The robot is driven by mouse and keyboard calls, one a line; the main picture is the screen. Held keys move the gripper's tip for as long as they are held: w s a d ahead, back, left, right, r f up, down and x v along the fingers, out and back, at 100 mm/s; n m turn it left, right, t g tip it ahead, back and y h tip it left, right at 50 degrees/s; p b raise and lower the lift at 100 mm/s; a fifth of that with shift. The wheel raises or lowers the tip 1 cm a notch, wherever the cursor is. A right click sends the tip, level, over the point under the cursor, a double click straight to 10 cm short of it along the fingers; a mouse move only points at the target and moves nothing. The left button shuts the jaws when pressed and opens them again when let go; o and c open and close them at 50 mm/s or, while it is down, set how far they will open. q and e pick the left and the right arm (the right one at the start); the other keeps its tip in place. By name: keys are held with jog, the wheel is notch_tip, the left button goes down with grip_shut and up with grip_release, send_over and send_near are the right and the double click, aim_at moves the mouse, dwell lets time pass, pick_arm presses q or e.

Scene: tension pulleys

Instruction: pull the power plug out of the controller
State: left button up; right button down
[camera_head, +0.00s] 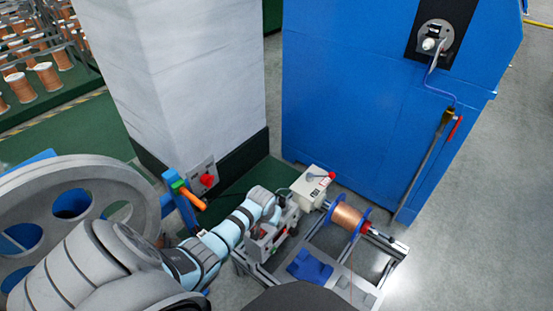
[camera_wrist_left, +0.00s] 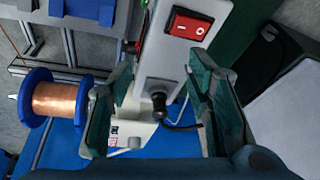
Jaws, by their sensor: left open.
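The controller is a grey box (camera_head: 262,243) on the metal frame in the head view. In the left wrist view its grey panel (camera_wrist_left: 160,62) carries a red rocker switch and a small green light. The black power plug (camera_wrist_left: 159,104) sits at the panel's lower end, with a short black cable curving right. My left gripper (camera_wrist_left: 160,125) is open, with one finger on each side of the plug and visible gaps to it. In the head view my left gripper (camera_head: 284,213) is beside the controller, partly hidden by its wrist. My right gripper is not in view.
A white box (camera_head: 312,186) with a red-knobbed lever stands close behind the controller. A copper wire spool (camera_head: 347,218) with blue flanges is to its right. A large blue cabinet (camera_head: 350,90) and a grey pillar (camera_head: 190,75) stand behind. Clear floor lies at the right.

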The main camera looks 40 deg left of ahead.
pick_arm(q)
jog(key=n+b, duration=0.1)
jog(key=b, duration=0.3)
send_near(282, 199)
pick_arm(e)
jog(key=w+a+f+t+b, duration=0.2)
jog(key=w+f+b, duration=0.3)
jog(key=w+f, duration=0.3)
pick_arm(q)
jog(key=shift+t, duration=0.3)
jog(key=x, duration=0.5)
jog(key=shift+s+f+b, duration=0.15)
jog(key=shift+s+b, duration=0.2)
jog(key=shift+s, duration=0.05)
jog(key=b+x, duration=0.3)
jog(key=shift+w+f, duration=0.15)
jog(key=shift+f, duration=0.1)
jog(key=shift+b+x, duration=0.85)
jog(key=shift+x, duration=0.2)
jog(key=shift+w, duration=0.1)
jog(key=shift+r, duration=0.1)
grip_shut()
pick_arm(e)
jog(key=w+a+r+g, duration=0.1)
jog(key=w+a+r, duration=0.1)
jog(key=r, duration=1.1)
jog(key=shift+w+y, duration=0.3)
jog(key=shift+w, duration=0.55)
